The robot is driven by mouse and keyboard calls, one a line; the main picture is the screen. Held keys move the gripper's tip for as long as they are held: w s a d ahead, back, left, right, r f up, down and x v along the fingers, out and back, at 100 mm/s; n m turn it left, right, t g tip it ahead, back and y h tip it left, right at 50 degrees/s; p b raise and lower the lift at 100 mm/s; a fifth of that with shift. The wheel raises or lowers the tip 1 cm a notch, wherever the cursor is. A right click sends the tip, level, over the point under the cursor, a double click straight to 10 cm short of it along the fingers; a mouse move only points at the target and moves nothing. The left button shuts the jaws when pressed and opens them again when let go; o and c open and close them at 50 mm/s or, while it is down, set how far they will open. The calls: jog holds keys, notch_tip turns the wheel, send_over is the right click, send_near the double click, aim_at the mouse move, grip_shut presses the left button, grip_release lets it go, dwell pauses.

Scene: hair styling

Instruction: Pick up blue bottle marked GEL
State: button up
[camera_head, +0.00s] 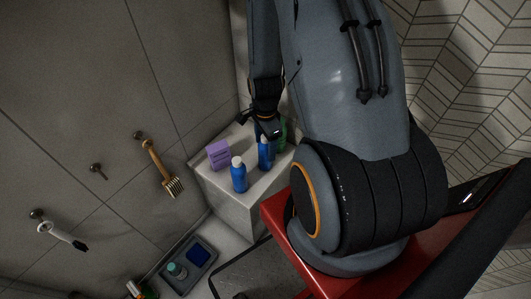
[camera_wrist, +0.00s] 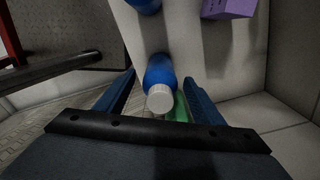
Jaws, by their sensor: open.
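Two blue bottles stand upright on a pale stone ledge (camera_head: 215,181). One blue bottle with a white cap (camera_head: 239,176) is at the front, and part of it shows at the top of the wrist view (camera_wrist: 145,4). The other blue bottle (camera_head: 264,156) is farther back, just below my gripper (camera_head: 263,130). In the wrist view this bottle, with its white cap (camera_wrist: 160,99), is between the two open fingers of my gripper (camera_wrist: 158,84), with gaps at both sides. No GEL marking is legible on either bottle.
A green bottle (camera_head: 282,135) stands close behind the farther blue bottle; it shows in the wrist view (camera_wrist: 181,108). A purple box (camera_head: 218,155) is on the ledge's left. A brush (camera_head: 161,170) hangs on the wall. A grey tray (camera_head: 205,251) lies lower left.

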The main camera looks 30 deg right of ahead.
grip_shut()
dwell(0.3)
jog(key=shift+r, duration=0.1)
